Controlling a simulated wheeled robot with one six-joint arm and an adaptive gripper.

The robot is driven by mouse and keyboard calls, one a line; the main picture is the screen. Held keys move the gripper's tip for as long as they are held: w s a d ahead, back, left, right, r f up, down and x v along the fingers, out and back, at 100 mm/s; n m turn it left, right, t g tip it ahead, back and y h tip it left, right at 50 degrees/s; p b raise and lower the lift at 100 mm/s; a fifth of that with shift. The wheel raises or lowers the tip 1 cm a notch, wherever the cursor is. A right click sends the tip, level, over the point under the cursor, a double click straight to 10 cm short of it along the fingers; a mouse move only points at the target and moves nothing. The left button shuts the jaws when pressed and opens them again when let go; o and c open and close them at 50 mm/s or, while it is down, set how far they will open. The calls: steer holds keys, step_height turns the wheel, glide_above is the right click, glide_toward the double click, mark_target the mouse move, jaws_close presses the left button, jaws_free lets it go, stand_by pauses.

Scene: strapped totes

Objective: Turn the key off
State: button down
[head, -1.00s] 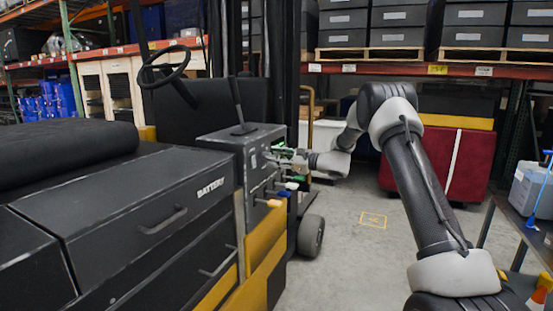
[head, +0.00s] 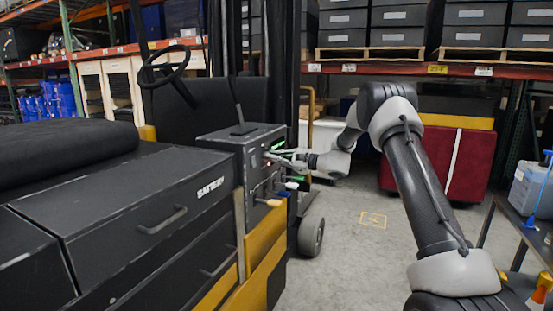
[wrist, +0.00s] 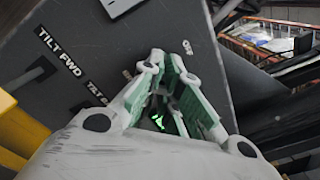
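The dark control panel (head: 243,150) of the forklift stands left of my gripper, with a lever on top. My gripper (head: 268,156) is at the side face of this panel. In the wrist view, its two green-padded fingers (wrist: 163,64) lean toward each other with a gap between their tips, and no held object shows. A small pale fitting (wrist: 187,46) sits on the panel just past the fingertips; I cannot tell if it is the key. The key is not clearly visible in either view.
Labelled levers (wrist: 32,76) marked "TILT FWD" lie left of the fingers. Coloured lever knobs (head: 270,203) stick out below my gripper in the head view. A steering wheel (head: 163,67) and battery box (head: 150,205) are left. Open floor (head: 360,250) lies to the right.

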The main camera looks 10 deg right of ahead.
steer(key=n, duration=0.4)
steer(key=shift+n, duration=0.3)
steer(key=n, duration=0.4)
steer(key=shift+s+f, duration=0.1)
stand_by(0.4)
steer(key=c, duration=1)
jaws_free()
steer(key=v, duration=1.2)
